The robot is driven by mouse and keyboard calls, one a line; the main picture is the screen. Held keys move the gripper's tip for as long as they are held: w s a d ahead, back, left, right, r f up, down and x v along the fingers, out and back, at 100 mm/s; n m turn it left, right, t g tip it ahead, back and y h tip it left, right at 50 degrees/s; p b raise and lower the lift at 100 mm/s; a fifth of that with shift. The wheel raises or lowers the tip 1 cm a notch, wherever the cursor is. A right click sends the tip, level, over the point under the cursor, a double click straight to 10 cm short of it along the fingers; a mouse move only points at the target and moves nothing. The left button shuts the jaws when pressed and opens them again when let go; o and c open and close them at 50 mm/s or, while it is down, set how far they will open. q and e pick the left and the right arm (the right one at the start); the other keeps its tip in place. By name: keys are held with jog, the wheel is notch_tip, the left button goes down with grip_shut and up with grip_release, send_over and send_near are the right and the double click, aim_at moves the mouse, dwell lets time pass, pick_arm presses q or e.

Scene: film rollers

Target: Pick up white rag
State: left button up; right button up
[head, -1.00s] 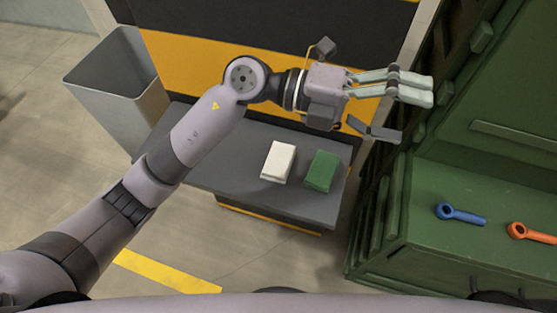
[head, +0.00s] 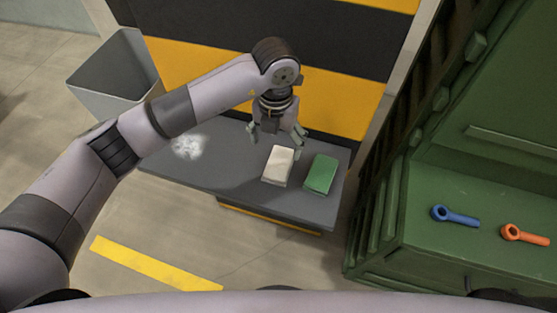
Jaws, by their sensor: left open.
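The white rag (head: 278,167) is a folded, block-like cloth lying on the grey table (head: 222,191). A folded green rag (head: 320,174) lies just to its right on the same table. My left gripper (head: 277,142) points down above the table, just behind the white rag in the picture. Its fingers are open and empty. The fingertips are close to the rag's far edge; I cannot tell whether they touch it. My right gripper is not in view.
A whitish, powdery patch (head: 187,147) lies on the table's left part. A grey bin (head: 115,75) stands behind left. A green cabinet (head: 445,225) on the right holds a blue roller tool (head: 455,215) and an orange one (head: 524,234). A yellow-black wall panel (head: 330,90) is behind.

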aim_at(279, 162)
pick_arm(q)
notch_tip(279, 162, down, 4)
jog(key=shift+d+r+p, duration=0.1)
jog(key=shift+p, duration=0.3)
jog(key=shift+f+p, duration=0.3)
jog(key=f, duration=0.1)
jog(key=f+p, duration=0.1)
jog(key=f, duration=0.1)
jog(key=shift+s+d+f+p, duration=0.1)
jog(key=shift+d+f+p, duration=0.15)
jog(key=shift+f+p, duration=0.1)
jog(key=shift+f, duration=0.45)
jog(key=shift+c, duration=0.2)
jog(key=c, duration=1.1)
jog(key=shift+r, duration=0.15)
notch_tip(279, 162, up, 20)
jog(key=b, duration=0.5)
